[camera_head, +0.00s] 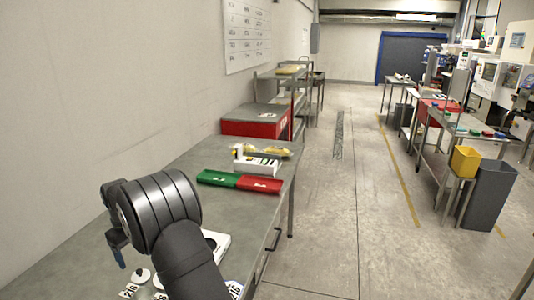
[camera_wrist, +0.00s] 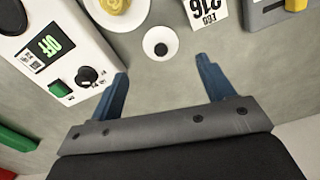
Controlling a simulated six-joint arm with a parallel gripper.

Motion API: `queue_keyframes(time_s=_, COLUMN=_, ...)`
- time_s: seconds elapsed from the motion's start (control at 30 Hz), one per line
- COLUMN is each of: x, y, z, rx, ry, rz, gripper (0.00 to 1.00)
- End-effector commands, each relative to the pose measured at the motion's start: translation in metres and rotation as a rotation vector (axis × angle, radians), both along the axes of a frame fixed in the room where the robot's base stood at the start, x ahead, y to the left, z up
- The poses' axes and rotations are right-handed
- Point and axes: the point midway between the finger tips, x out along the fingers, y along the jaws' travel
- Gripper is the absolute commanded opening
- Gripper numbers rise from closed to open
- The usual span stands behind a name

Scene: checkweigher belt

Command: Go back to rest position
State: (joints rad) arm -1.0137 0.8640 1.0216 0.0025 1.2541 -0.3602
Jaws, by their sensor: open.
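My gripper (camera_wrist: 165,84) is open in the wrist view. Its two blue fingers are spread, with only bare grey tabletop between them. In the head view my gripper (camera_head: 117,248) hangs over the left part of the grey table (camera_head: 185,157), partly hidden by my dark arm. A white round piece with a black centre (camera_wrist: 160,43) lies just beyond the fingertips, apart from them. A white device with a green display, green button and black knob (camera_wrist: 58,55) is left of the fingers.
A white plate with a yellow item (camera_wrist: 117,12), a printed card (camera_wrist: 208,12) and a grey-yellow object (camera_wrist: 275,12) lie beyond the gripper. A green panel (camera_head: 218,178) and red panel (camera_head: 260,185) lie farther along the table, before a white unit (camera_head: 256,166). The wall (camera_head: 100,80) is left.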

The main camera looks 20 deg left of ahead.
Motion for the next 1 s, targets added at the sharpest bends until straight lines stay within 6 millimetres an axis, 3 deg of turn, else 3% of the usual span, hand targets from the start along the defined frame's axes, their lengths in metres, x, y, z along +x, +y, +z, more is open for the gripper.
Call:
queue_keyframes(time_s=0.4, x=-0.001, y=0.000, z=-0.085, rx=-0.003, ry=0.001, rz=0.000, gripper=0.74)
queue_keyframes(time_s=0.7, x=0.000, y=0.000, z=-0.049, rx=0.001, ry=0.000, rz=0.000, gripper=0.74)
queue_keyframes(time_s=1.0, x=0.000, y=0.000, z=-0.044, rx=-0.001, ry=0.000, rz=0.000, gripper=0.74)
